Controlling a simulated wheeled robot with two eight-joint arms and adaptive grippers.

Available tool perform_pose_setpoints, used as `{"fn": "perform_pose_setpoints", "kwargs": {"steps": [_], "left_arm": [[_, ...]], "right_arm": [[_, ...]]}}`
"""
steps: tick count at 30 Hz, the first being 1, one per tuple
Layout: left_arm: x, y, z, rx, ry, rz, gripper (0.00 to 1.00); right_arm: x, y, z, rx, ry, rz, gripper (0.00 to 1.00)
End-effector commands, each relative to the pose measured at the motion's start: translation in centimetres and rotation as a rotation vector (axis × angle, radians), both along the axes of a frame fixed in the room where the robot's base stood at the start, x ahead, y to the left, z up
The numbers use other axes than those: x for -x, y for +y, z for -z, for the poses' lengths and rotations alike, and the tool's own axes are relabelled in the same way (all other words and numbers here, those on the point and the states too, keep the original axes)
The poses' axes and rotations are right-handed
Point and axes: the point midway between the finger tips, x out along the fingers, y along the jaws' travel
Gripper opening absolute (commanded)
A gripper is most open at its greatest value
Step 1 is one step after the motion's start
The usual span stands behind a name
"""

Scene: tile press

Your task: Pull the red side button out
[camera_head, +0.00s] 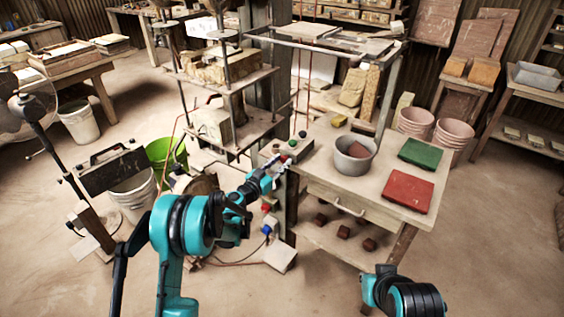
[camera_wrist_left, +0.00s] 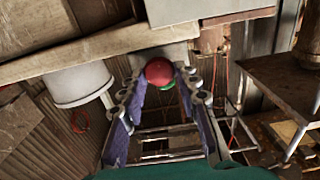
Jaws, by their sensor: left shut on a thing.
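The red side button shows as a round red knob (camera_wrist_left: 159,71) between the fingertips of my left gripper (camera_wrist_left: 160,78) in the left wrist view. The fingers are shut on it from both sides. In the head view my left gripper (camera_head: 276,162) reaches the near left side of a small control box (camera_head: 296,150) at the table's left corner. The red button is mostly hidden there. A green button (camera_head: 292,143) sits on top of the box, and a bit of green shows behind the red knob in the left wrist view. My right gripper is not in view; only part of that arm shows.
The wooden table (camera_head: 325,178) holds a grey pot (camera_head: 354,155), a green tile (camera_head: 420,154) and a red tile (camera_head: 408,191). The press frame (camera_head: 228,88) stands left of the box. A green bucket (camera_head: 166,153) is on the floor. Open floor lies in front of the table.

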Motion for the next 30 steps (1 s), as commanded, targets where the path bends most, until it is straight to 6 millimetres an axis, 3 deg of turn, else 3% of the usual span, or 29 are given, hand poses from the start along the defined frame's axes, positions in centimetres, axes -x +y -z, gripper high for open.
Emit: {"fn": "perform_pose_setpoints", "kwargs": {"steps": [7,8,10,22,30], "left_arm": [[0.3,0.2,0.0,-0.001,0.000,0.000,0.00],[0.3,0.2,0.1,-0.001,0.000,0.000,0.36],[0.3,0.2,0.1,-0.001,-0.001,0.000,0.52],[0.9,0.6,0.0,-0.001,-0.001,-0.001,0.52],[5.4,3.4,0.0,-0.001,-0.001,-0.003,0.52]], "right_arm": [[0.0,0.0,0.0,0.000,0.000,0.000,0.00],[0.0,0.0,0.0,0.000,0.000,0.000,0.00],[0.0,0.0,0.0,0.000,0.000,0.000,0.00],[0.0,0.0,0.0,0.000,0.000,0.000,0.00],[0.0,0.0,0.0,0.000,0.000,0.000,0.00]]}}
